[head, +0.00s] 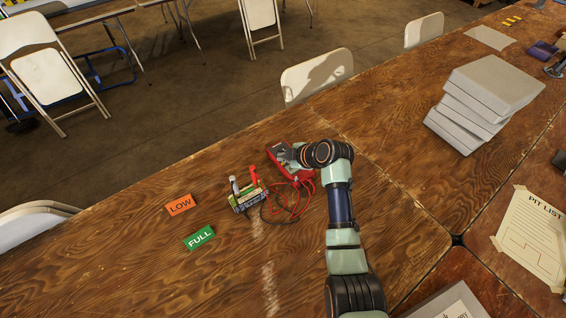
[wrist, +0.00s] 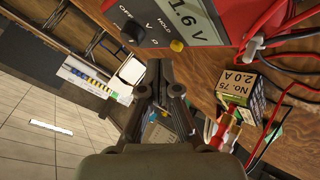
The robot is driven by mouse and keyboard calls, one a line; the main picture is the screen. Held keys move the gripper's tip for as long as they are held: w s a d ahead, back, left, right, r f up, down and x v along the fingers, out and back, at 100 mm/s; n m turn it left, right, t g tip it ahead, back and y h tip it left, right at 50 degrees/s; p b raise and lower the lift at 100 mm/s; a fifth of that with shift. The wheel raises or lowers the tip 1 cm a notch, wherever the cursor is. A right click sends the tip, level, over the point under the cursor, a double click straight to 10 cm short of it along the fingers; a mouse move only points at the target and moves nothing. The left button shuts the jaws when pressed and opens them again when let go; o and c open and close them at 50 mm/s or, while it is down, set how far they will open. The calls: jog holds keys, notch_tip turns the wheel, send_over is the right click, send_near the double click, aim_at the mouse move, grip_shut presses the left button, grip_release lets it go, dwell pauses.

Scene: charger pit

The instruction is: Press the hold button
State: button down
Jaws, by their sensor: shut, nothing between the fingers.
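The red multimeter (head: 299,173) lies on the wooden table, partly hidden by my gripper (head: 284,153) in the head view. In the wrist view its red case (wrist: 202,10) shows at the top, with a display reading "1.6 V" and a black dial (wrist: 132,32). The yellow hold button (wrist: 177,46) sits beside the word HOLD. My gripper (wrist: 159,68) is shut and empty. In the wrist view its tips appear just below and left of the button; contact does not show.
A labelled battery pack (head: 248,197) with clips and red and black leads stands left of my arm. LOW (head: 180,204) and FULL (head: 199,238) signs lie further left. Grey boxes (head: 485,100) are stacked at the right. Bare table lies between them and my arm.

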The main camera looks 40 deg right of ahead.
aim_at(284, 164)
jog(key=shift+f, duration=0.1)
jog(key=shift+f+b, duration=0.3)
jog(key=shift+f, duration=0.05)
jog(key=shift+f+b, duration=0.35)
jog(key=shift+f, duration=0.05)
dwell(0.4)
dwell(0.3)
jog(key=shift+r+p, duration=0.65)
jog(key=shift+r, duration=0.2)
notch_tip(284, 164, up, 5)
jog(key=p, duration=0.4)
jog(key=shift+r, duration=0.1)
dwell(0.3)
